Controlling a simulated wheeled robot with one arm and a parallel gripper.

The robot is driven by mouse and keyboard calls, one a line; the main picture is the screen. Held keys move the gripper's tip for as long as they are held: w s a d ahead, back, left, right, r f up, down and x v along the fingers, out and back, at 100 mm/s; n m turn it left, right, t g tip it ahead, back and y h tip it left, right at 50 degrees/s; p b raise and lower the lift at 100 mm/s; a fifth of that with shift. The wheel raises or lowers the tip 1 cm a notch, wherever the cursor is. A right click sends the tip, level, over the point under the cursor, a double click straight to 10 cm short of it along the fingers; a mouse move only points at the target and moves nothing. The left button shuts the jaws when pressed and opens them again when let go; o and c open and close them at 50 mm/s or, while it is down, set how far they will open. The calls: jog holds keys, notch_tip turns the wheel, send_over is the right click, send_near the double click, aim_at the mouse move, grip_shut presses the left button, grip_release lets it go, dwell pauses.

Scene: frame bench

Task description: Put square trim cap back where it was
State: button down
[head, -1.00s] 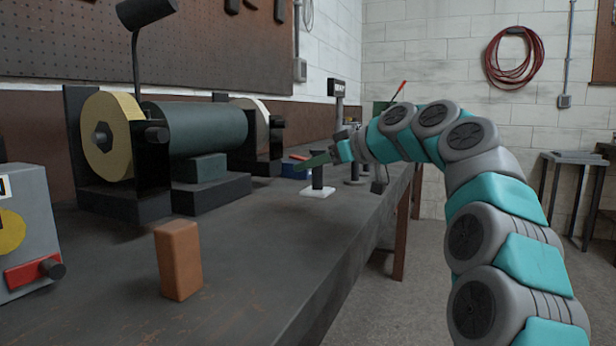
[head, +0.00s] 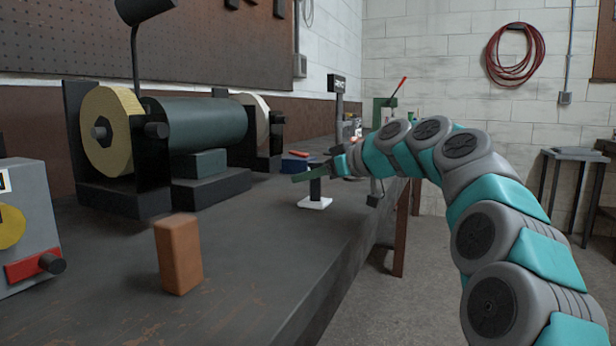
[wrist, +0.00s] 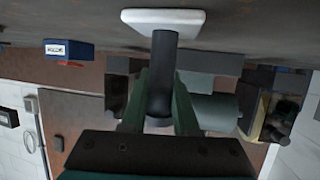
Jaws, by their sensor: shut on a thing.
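The square trim cap (head: 315,203) is a white square plate with an upright dark post in its middle. My gripper (head: 315,173) is shut on the post, above the plate, and its green fingers show on both sides of the post in the wrist view (wrist: 160,88). The wrist view is upside down, with the white plate (wrist: 165,18) at the top edge near the bench surface. The cap is upright over the bench, near its right edge. I cannot tell whether the plate touches the bench.
A bench grinder (head: 205,135) stands left of the cap. An orange-brown block (head: 178,255) is on the near bench (head: 120,290). A blue box (head: 294,165) lies behind the cap and shows in the wrist view (wrist: 68,50). Bare bench lies between block and cap.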

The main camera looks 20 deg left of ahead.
jog(key=c, duration=0.7)
grip_release()
jog(key=b+v, duration=0.1)
jog(key=v, duration=1.1)
jog(key=shift+s+r, duration=0.1)
